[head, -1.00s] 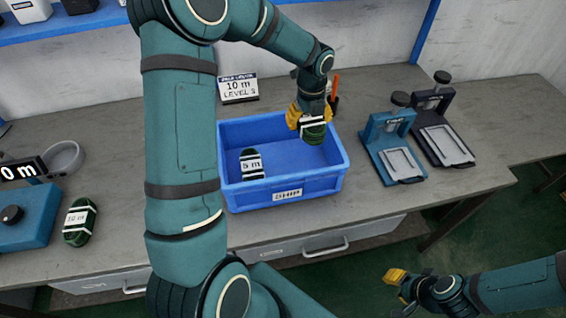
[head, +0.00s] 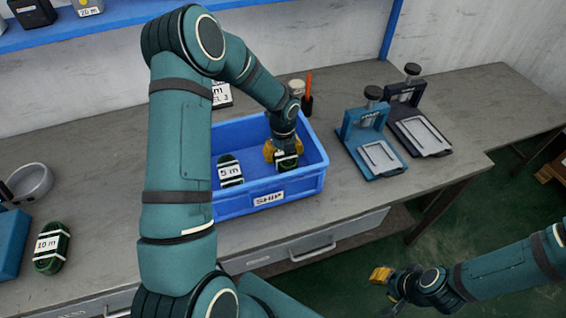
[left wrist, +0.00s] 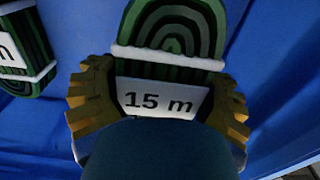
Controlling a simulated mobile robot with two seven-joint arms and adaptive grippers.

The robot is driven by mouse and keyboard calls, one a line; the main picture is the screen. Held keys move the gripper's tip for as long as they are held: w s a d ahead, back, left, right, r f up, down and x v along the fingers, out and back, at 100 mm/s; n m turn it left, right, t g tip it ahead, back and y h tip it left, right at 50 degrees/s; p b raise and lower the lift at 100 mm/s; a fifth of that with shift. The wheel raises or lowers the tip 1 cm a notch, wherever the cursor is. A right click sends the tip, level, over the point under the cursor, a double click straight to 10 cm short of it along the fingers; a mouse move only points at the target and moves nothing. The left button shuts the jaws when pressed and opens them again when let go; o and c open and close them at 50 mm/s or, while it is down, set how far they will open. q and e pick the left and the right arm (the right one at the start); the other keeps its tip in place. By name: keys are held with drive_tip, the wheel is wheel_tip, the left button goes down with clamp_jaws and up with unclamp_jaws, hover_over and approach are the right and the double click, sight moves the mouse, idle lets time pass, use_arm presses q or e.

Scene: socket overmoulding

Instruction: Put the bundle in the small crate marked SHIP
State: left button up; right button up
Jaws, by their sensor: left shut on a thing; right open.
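The blue crate marked SHIP (head: 268,199) stands on the bench. A green and black bundle labelled 5 m (head: 230,171) lies inside it at the left; its edge also shows in the left wrist view (left wrist: 40,60). My left gripper (head: 283,155) reaches down into the crate's right part. It is shut on a second bundle (head: 287,162), whose white label reads 15 m in the left wrist view (left wrist: 160,100). Whether this bundle touches the crate floor I cannot tell. My right gripper (head: 382,276) is open and empty, in front of the bench at the lower right.
A bundle labelled 10 m (head: 51,247) lies on the bench at left, near a grey round dish (head: 30,182). A blue press (head: 372,140) and a dark press (head: 418,120) stand right of the crate. My left arm hides the bench's middle left and part of a sign (head: 221,95).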

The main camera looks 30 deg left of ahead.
use_arm(q)
wheel_tip(320, 180, down, 4)
drive_tip(key=shift+b, duration=0.3)
drive_tip(key=shift+r, duration=0.1)
drive_tip(key=o, duration=0.9)
drive_tip(key=shift+f, duration=0.2)
drive_tip(key=shift+c, duration=0.2)
drive_tip(key=o, duration=0.4)
drive_tip(key=shift+c, duration=0.2)
wheel_tip(320, 180, up, 12)
drive_tip(key=shift+r+p, duration=0.15)
drive_tip(key=shift+p, duration=0.95)
